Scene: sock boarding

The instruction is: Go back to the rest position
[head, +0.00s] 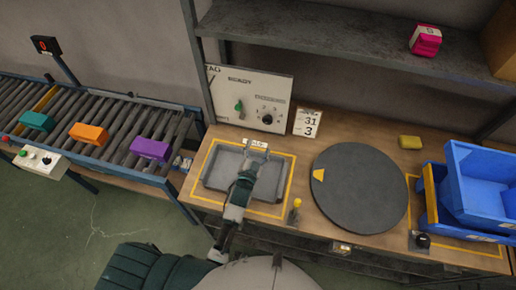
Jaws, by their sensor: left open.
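My left gripper (252,163) is at the end of my arm, which rises from the bottom of the head view. It is over the grey tray (214,168) inside the yellow outline on the wooden bench (410,223). A small white label or block shows at its tip, by the tray's back edge; I cannot tell whether they touch. The fingers are small and partly hidden. My right gripper is not in view.
A conveyor (105,127) at left carries a teal block (37,121), an orange block (88,134) and a purple block (151,149). A dark turntable (358,195), yellow sponge (410,142) and blue bins (480,180) are on the bench. A shelf (330,40) hangs above.

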